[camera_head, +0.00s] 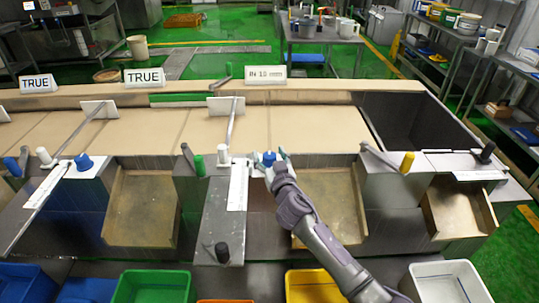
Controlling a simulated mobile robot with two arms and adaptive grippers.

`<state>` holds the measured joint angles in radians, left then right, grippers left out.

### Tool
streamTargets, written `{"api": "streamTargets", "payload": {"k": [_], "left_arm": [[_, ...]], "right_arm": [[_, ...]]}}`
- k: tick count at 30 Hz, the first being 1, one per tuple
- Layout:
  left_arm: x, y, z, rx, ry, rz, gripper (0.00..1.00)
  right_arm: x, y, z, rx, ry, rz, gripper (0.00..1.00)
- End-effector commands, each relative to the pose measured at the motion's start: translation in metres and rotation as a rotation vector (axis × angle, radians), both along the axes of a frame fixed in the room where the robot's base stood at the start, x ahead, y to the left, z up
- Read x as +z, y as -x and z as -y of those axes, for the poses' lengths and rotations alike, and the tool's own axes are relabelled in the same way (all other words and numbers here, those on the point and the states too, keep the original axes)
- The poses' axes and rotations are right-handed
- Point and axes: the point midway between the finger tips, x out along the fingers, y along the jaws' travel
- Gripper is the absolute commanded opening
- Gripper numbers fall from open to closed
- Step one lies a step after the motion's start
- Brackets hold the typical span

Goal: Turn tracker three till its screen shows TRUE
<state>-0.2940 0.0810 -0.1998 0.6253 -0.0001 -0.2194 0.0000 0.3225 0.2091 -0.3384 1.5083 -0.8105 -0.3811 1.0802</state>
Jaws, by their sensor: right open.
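Three white screen signs stand along the back edge of the long beige counter. The left sign (38,83) and the middle sign (144,77) read TRUE. The third sign (265,75), to their right, shows smaller text that is not TRUE and is too small to read surely. A blue knob (268,157) stands on the counter's front edge below the third sign. My right gripper (269,164) is open at this knob, its fingers beside it. Whether they touch it cannot be told. My left gripper is not in view.
Coloured bins, including a green one (152,286) and a white one (449,283), stand below. Thin metal levers cross the counter.

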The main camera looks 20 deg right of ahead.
Motion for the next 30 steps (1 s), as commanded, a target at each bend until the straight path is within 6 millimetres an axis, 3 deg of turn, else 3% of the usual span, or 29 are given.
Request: {"api": "streamTargets", "payload": {"k": [5,16,30], "left_arm": [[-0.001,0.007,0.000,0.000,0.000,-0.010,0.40],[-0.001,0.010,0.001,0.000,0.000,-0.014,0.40],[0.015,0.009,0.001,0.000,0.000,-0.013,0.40]], "right_arm": [[0.000,0.000,0.000,0.000,0.000,0.000,0.69],[0.000,0.000,0.000,0.000,0.000,0.000,0.08],[0.003,0.000,0.002,0.126,0.003,-0.001,0.08]]}}
